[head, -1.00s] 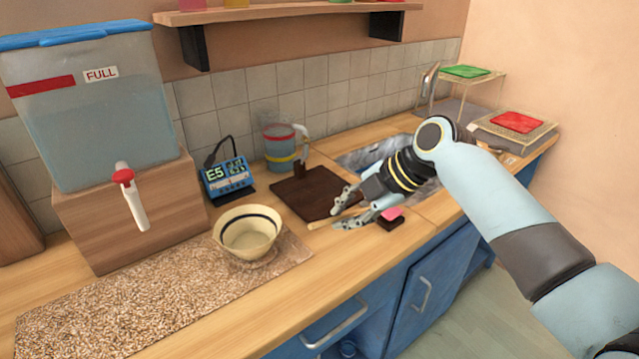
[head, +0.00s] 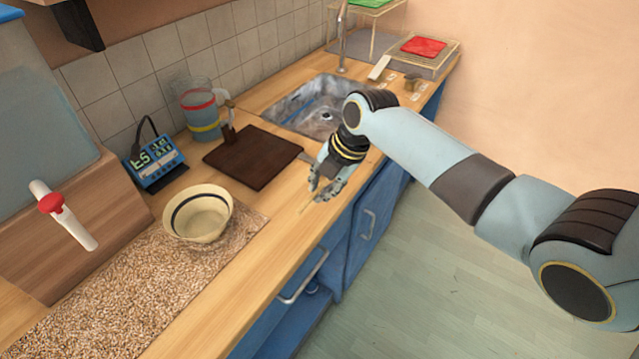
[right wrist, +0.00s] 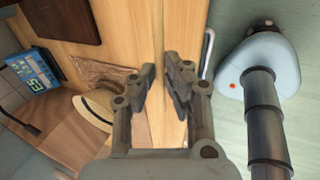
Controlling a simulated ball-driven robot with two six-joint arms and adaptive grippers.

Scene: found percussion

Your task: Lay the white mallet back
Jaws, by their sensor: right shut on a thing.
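My right gripper (head: 323,188) is low over the front edge of the counter, right of the dark board. The mallet's white head cannot be made out. In the right wrist view the two fingers of my right gripper (right wrist: 160,70) are close together over the wood. My left gripper is not in view.
A dark board (head: 252,158) lies behind the gripper, with the sink (head: 310,105) beyond. A cream bowl (head: 198,215) stands on the speckled mat (head: 110,300). A blue timer (head: 157,168) and a banded jug (head: 203,115) stand at the back. Blue cabinets drop below the counter edge.

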